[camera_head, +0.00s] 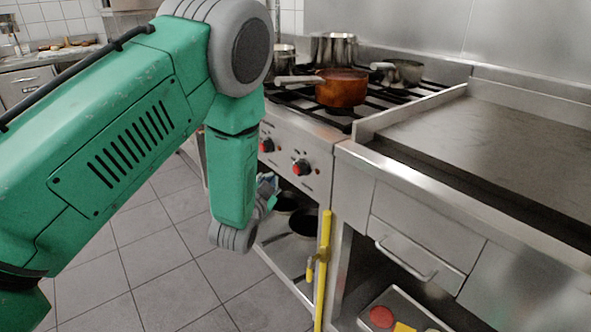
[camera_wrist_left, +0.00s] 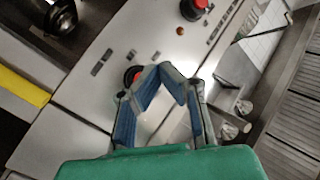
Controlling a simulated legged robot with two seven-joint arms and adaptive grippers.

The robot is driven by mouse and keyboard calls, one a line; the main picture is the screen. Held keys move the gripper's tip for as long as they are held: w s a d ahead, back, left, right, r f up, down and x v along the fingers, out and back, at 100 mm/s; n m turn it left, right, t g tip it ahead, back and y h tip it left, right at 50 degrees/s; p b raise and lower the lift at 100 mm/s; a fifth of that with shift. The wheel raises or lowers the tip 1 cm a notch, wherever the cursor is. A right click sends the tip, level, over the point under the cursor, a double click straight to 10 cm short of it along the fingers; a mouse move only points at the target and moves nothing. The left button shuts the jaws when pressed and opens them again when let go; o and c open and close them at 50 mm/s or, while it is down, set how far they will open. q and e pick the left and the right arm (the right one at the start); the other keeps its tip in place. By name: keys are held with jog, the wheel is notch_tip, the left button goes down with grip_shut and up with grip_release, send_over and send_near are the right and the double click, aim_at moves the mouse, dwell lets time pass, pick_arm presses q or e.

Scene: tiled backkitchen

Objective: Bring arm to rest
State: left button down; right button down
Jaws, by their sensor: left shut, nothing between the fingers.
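My left arm (camera_head: 130,130) is green with grey joints and comes in from the left, bent at the elbow in front of the stove. Its forearm hangs down and hides most of the left gripper (camera_head: 267,190), of which only a small blue-grey part shows by the stove's lower shelf. In the left wrist view the left gripper (camera_wrist_left: 162,74) has its fingertips together, with nothing held between them. The stove's front panel (camera_wrist_left: 85,85) with red-marked knobs lies beyond the fingers. My right gripper is in neither view.
A stove (camera_head: 312,150) carries a copper pan (camera_head: 341,90) and steel pots. A flat griddle (camera_head: 490,140) stands to the right, above a drawer (camera_head: 420,250). A yellow pipe (camera_head: 324,265) runs upright between them. Tiled floor (camera_head: 160,270) is open at lower left.

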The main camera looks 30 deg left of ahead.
pick_arm(q)
jog(key=shift+s+a, duration=0.15)
jog(key=shift+s, duration=0.3)
jog(key=s+d+f+n+g+h+p, duration=0.1)
jog(key=s+d+f+g, duration=0.25)
jog(key=s+f, duration=0.45)
jog(key=s+d+f+n+g+h+p, duration=0.1)
jog(key=s+d+f+g, duration=0.1)
jog(key=s+f+g, duration=0.4)
jog(key=s+d+f+n+g+h, duration=0.1)
jog(key=s+d+f+g, duration=0.1)
jog(key=s, duration=0.9)
jog(key=s+d+f+n+g+h, duration=0.1)
jog(key=s+d+f+g, duration=0.1)
jog(key=s, duration=1)
jog(key=shift+s+d+f+g+p, duration=0.3)
jog(key=shift+f+g+p, duration=0.1)
jog(key=shift+f+g, duration=0.65)
jog(key=shift+w+r, duration=0.1)
jog(key=shift+w, duration=0.1)
jog(key=shift+r, duration=0.1)
